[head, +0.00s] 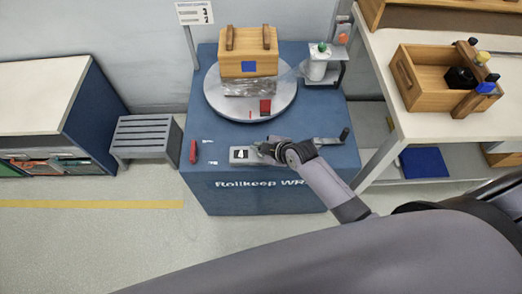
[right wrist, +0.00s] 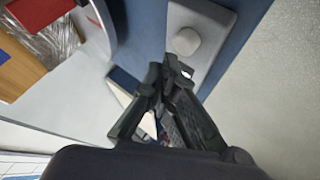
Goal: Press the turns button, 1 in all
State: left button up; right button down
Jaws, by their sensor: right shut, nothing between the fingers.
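The blue wrapping machine (head: 270,198) stands in the middle of the head view. Its grey control panel (head: 236,163) lies on the front top edge, with a small black-and-white display (head: 239,154). My right gripper (head: 262,150) is shut and empty, low over the panel just right of the display. In the right wrist view my right gripper (right wrist: 164,78) points at the panel (right wrist: 208,40), close to a round grey button (right wrist: 186,41). A small white patch shows by the fingertips. I cannot tell whether they touch the panel or which button is under them. My left gripper is out of view.
A wooden crate (head: 249,66), partly wrapped in film, sits on the round turntable (head: 220,101). A crank handle (head: 345,134) lies right of the panel. A white bench (head: 380,50) with another wooden box stands right. A grey step (head: 146,136) stands left.

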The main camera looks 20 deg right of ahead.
dwell(0.3)
jog(key=shift+f, duration=0.4)
jog(key=shift+f+b, duration=0.55)
dwell(0.6)
dwell(0.3)
jog(key=shift+r+p, duration=0.95)
jog(key=shift+p, duration=0.05)
notch_tip(320, 180, up, 5)
jog(key=p, duration=0.5)
jog(key=shift+r, duration=0.1)
